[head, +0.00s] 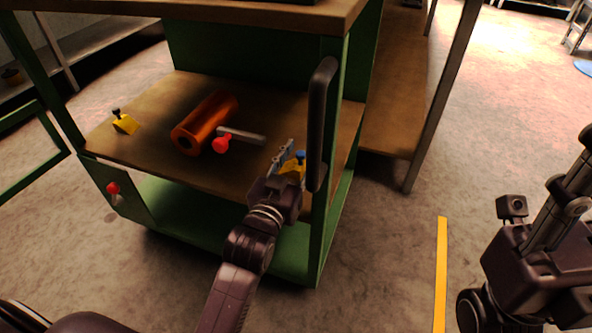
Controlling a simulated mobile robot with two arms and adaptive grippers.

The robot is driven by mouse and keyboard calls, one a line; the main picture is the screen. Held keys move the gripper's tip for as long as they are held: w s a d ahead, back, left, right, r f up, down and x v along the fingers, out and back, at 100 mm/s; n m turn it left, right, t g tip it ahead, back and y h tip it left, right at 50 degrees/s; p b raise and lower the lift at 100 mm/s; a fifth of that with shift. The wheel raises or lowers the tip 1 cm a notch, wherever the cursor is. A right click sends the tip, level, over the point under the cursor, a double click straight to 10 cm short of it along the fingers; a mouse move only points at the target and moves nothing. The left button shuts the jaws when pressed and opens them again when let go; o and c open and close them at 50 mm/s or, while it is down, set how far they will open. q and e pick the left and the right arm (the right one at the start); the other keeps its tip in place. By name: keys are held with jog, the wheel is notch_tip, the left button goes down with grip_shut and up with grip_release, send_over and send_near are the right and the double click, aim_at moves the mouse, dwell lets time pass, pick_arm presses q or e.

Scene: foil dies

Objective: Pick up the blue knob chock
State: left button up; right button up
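The blue knob chock is a small yellow block (293,166) with a blue knob (300,156), on the wooden shelf near its right front corner. My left gripper (285,158) reaches over the shelf edge right at this chock. Its grey finger parts show just left of the yellow block and its palm covers the block's near side. I cannot tell whether the fingers are open or touch the chock. My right arm (540,265) stands at the right, over the floor and away from the shelf; its fingers cannot be made out.
An orange cylinder (206,122) lies mid-shelf, beside a red knob (222,145) and a grey bar (243,136). A yellow chock with a black knob (124,122) sits at the left. A dark upright handle (320,120) stands close right of my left gripper. The tabletop (230,12) overhangs the shelf.

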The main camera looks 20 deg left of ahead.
pick_arm(q)
jog(key=shift+c, duration=0.7)
grip_shut()
